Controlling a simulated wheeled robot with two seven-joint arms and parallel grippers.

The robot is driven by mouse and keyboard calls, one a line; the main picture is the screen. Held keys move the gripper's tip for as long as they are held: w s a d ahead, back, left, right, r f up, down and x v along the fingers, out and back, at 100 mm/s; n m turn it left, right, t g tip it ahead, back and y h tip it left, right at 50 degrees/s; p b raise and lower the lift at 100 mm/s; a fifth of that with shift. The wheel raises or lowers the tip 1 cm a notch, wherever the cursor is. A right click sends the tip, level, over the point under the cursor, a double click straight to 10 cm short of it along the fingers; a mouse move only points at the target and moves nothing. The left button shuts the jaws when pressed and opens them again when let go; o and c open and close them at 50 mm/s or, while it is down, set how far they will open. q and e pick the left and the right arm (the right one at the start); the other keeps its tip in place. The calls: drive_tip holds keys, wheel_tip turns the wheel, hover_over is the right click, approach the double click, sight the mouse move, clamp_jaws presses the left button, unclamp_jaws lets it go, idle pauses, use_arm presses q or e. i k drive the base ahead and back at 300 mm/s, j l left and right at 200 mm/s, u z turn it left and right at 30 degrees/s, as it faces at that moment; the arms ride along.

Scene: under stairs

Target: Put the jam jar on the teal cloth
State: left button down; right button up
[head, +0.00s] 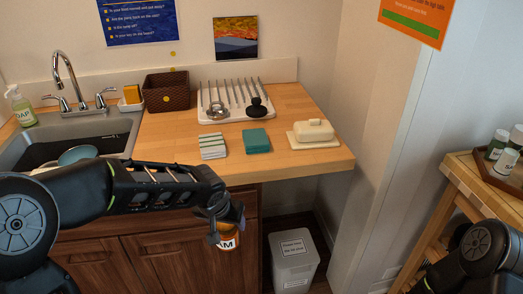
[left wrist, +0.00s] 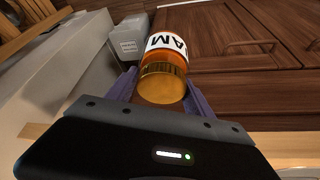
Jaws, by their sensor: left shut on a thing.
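My left gripper (head: 226,226) is shut on the jam jar (head: 229,240), an orange jar with a white label and dark letters. It holds the jar in front of the counter's front edge, before the wooden cabinet doors. In the left wrist view the jar (left wrist: 165,62) sits between the two fingers, its gold lid towards the camera. The teal cloth (head: 256,140) lies folded on the wooden counter, behind and to the right of the gripper, with nothing on it. My right arm shows at the lower right, but its gripper is out of view.
A striped cloth (head: 213,146) lies left of the teal cloth, and a butter dish (head: 313,133) stands right of it. A dish rack (head: 232,102) with dark and metal items is behind. A sink (head: 75,145) is left, a white bin (head: 294,258) below, a wooden cart (head: 460,185) right.

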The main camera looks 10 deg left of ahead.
sight(256, 136)
drive_tip(key=j+z, duration=0.2)
drive_tip(key=z, duration=0.25)
drive_tip(key=j+z, duration=0.2)
drive_tip(key=z, duration=0.2)
drive_tip(key=j+z, duration=0.2)
drive_tip(key=z, duration=0.25)
drive_tip(key=k+j+z, duration=0.1)
drive_tip(key=z, duration=0.3)
drive_tip(key=k+j+z, duration=0.2)
drive_tip(key=k+j, duration=0.2)
drive_tip(key=j, duration=0.2)
drive_tip(key=k+j+z, duration=0.2)
drive_tip(key=k+j, duration=0.2)
drive_tip(key=j, duration=0.15)
